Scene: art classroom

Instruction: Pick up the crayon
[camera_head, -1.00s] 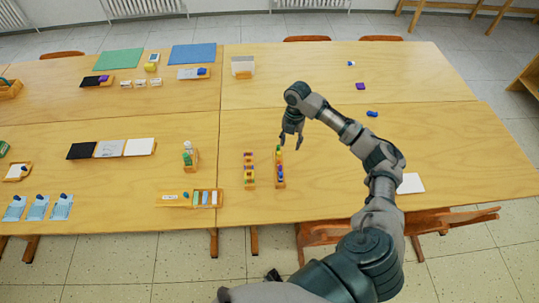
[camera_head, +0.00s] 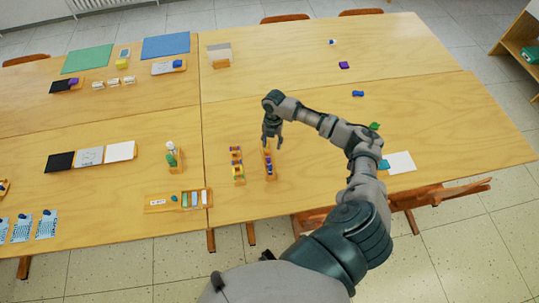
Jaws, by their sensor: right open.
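Two narrow wooden holders with small coloured pieces stand side by side near the table's front middle, the left holder (camera_head: 239,180) and the right holder (camera_head: 270,176). The pieces are yellow, blue, purple and other colours, too small to tell which is a crayon. My right gripper (camera_head: 271,143) points down at the far end of the right holder, its fingers open. It looks empty. I cannot tell whether the fingertips touch the holder. My left gripper is not in view.
A wooden tray (camera_head: 160,203) with small blocks and a bottle stand (camera_head: 174,165) are left of the holders. White paper (camera_head: 400,163) lies right of my forearm. Small blue (camera_head: 358,93) and purple (camera_head: 344,65) pieces lie at the back right. Bare wood surrounds them.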

